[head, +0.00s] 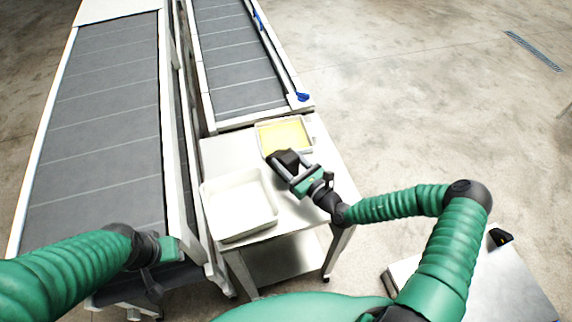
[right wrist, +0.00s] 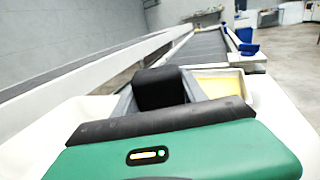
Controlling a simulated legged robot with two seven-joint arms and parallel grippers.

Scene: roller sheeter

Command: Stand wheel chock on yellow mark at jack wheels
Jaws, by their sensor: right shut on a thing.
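My right gripper (head: 287,169) is shut on a black block (head: 286,157), likely the wheel chock, above the white table by the belt end. In the right wrist view the block (right wrist: 160,88) sits between the grey fingers. Just behind it is a shallow tray with a yellow inside (head: 285,133), whose yellow also shows in the right wrist view (right wrist: 217,84). I cannot make out jack wheels or a floor mark. My left gripper (head: 160,272) hangs at the lower left beside the long belt; its fingers are unclear.
An empty white bin (head: 239,206) stands on the table (head: 222,150), left of my right gripper. Two grey belts (head: 100,110) (head: 237,55) run away at the left. A black thing with a yellow spot (head: 501,237) lies on a grey surface at the lower right. The floor at the right is open.

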